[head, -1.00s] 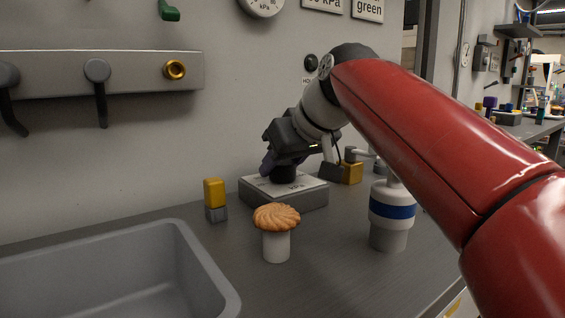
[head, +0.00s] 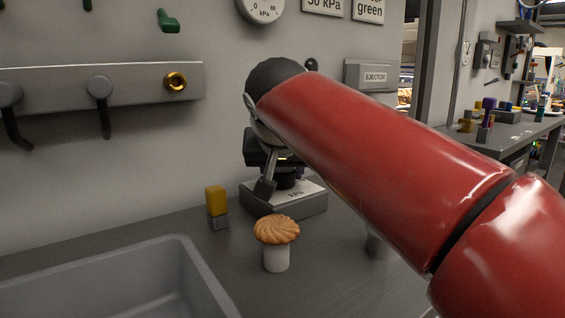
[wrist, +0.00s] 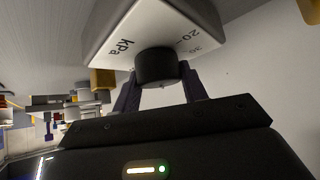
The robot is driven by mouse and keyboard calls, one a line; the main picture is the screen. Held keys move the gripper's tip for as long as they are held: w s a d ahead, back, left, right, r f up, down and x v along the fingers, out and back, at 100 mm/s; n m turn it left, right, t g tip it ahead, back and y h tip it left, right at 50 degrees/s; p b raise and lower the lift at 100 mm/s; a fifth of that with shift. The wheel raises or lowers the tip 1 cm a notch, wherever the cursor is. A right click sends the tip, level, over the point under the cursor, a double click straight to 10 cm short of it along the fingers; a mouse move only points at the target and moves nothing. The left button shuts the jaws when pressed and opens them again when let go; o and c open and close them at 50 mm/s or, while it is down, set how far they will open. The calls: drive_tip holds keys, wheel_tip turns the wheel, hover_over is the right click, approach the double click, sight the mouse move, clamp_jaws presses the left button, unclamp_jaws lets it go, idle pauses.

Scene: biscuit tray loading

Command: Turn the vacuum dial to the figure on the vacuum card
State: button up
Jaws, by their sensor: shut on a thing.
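The vacuum dial is a short black knob (wrist: 156,66) on a pale grey box (wrist: 105,30) printed "kPa", "20" and "30". In the head view the box (head: 313,205) stands on the counter against the wall, and my arm and gripper partly cover it. My gripper (wrist: 160,88) is shut on the knob, one dark finger on each side. In the head view my gripper (head: 281,183) points down at the box top. I cannot read the dial's setting. The vacuum card (head: 323,7) on the wall ends in "0 kPa"; its first figure is cut by the picture's edge.
A mushroom-shaped piece with a ridged biscuit-like top (head: 277,230) stands in front of the box. A yellow and grey block (head: 216,206) stands left of it. A sink (head: 182,243) fills the front left. A gauge (head: 262,8) and an EJECTOR box (head: 370,76) are on the wall.

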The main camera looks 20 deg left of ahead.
drive_tip(key=shift+m+h, duration=0.5)
drive_tip(key=shift+m, duration=0.1)
drive_tip(key=shift+m+p, duration=0.3)
drive_tip(key=o, duration=1)
drive_tip(key=shift+c, duration=0.2)
drive_tip(key=v, duration=0.7)
drive_tip(key=shift+s+a+r, duration=0.15)
drive_tip(key=shift+s+r, duration=0.1)
drive_tip(key=shift+s, duration=0.1)
drive_tip(key=shift+s, duration=0.1)
